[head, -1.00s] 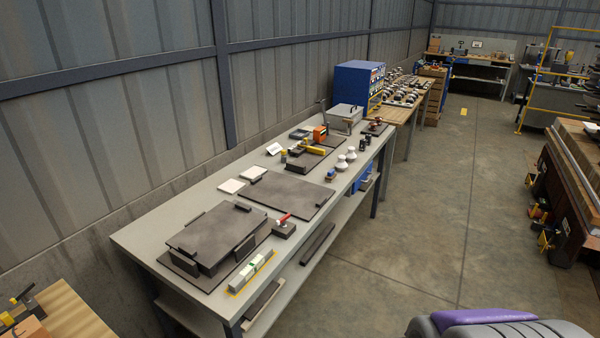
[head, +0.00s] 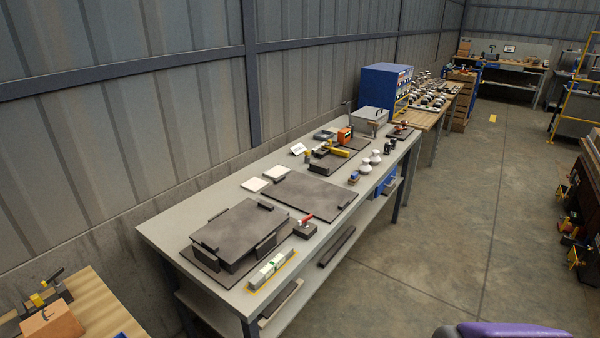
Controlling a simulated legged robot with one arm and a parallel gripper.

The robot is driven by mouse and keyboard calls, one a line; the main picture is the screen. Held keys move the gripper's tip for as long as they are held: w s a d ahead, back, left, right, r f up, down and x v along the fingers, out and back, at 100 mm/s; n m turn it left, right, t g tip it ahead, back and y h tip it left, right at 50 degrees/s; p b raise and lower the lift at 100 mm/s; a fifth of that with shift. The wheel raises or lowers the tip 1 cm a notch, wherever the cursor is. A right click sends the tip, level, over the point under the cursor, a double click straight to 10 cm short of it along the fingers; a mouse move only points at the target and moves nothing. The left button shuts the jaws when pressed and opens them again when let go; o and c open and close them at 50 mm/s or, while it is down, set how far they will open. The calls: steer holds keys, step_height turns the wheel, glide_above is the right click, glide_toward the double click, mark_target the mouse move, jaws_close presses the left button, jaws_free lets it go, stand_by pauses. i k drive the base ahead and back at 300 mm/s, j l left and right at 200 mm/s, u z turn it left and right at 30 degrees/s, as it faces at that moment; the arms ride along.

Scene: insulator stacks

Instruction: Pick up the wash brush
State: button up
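I cannot pick out the wash brush for certain at this size. A small blue-and-tan item (head: 353,178) stands near the front edge of the long grey workbench (head: 165,232) and may be a brush. A dark block with a red handle (head: 305,228) sits further left on the same bench, beside a raised dark plate (head: 238,234). My gripper is not in view, and nothing is seen being held.
A flat dark mat (head: 308,190), white tiles (head: 255,184), white knobbed pieces (head: 376,157) and a grey box (head: 371,115) are on the bench. A blue cabinet (head: 385,88) stands behind. The concrete floor (head: 445,220) to the right is mostly open.

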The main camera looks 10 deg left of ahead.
mark_target(352, 180)
steer(key=i+l, duration=0.2)
steer(key=i, duration=0.3)
steer(key=i+l+z, duration=0.1)
steer(key=i+l, duration=0.15)
steer(key=i, duration=0.25)
steer(key=i+l, duration=0.15)
steer(key=i, duration=0.4)
steer(key=i+l+z, duration=0.1)
steer(key=i, duration=0.4)
steer(key=i+l, duration=0.25)
steer(key=i, duration=0.3)
steer(key=k+z, duration=0.05)
